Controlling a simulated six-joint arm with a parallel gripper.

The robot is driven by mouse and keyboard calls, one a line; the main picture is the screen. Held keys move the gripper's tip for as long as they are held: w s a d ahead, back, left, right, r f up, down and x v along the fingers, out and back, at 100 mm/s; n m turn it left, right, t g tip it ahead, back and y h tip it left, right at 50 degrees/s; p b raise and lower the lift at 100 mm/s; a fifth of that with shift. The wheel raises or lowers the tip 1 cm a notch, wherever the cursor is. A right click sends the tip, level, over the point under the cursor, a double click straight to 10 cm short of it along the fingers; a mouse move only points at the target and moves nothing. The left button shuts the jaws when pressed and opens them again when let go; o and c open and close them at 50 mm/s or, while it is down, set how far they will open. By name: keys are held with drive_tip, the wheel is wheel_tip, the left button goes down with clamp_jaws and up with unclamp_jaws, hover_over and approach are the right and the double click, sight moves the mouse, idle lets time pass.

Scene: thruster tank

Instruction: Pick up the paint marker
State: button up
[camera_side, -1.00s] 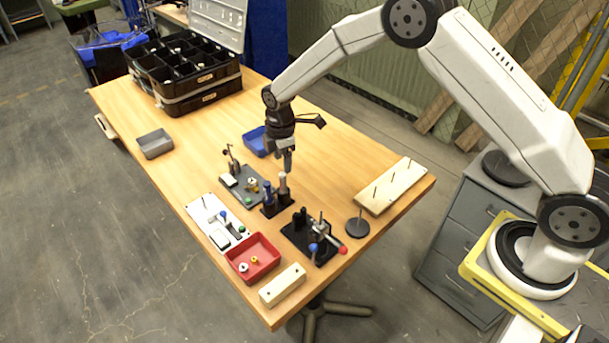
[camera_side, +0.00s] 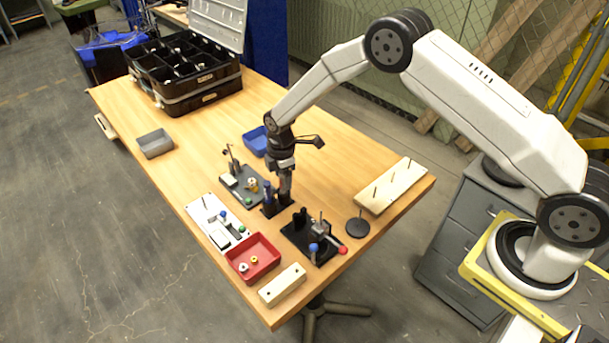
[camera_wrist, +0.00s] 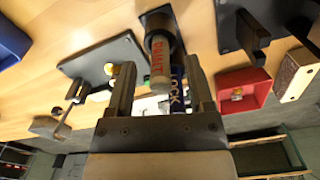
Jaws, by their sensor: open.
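The paint marker (camera_wrist: 160,62), a pale cylinder with red "PAINT" lettering, stands in a black holder (camera_wrist: 157,20) in the wrist view. A dark bottle with "LOCK" lettering (camera_wrist: 178,90) is beside it. My gripper (camera_wrist: 158,66) is open, with one finger on each side of the marker; firm contact does not show. In the side view my gripper (camera_side: 286,182) is lowered over the holder and mostly hides the marker. The blue bottle (camera_side: 268,193) stands just left of the fingers.
A dark fixture plate (camera_side: 243,188) lies left of the holder, and a black fixture (camera_side: 312,240) stands in front right. A red tray (camera_side: 252,259) and cream block (camera_side: 282,286) are nearer the front edge. Bare tabletop (camera_side: 205,165) lies behind left.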

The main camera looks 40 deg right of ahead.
drive_tip(key=shift+f, duration=0.6)
clamp_jaws()
